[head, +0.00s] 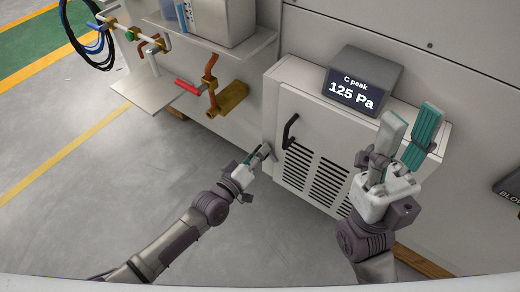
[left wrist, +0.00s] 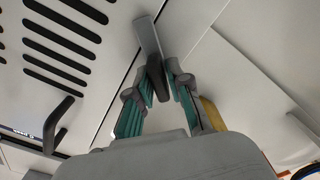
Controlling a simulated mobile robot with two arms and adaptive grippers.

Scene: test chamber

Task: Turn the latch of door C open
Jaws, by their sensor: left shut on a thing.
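The white door C (head: 309,168) has dark vent slots and a black handle (head: 290,131). It looks closed in its cabinet. The latch (left wrist: 154,78) is a dark lever beside a light grey plate at the door's edge; it shows in the left wrist view between the fingers. My left gripper (head: 263,153) is at the left edge of the door in the head view, and in the left wrist view (left wrist: 160,85) it is shut on the latch lever. In the head view the fingers largely hide the latch. My right gripper (head: 408,122) is open and empty, in front of the cabinet's right part.
A display (head: 355,80) on top of the cabinet reads "C peak 125 Pa". Left of the door, a brass valve with a red handle (head: 188,87) and a shelf (head: 220,43) stick out from the wall. The grey floor (head: 110,190) at left is clear.

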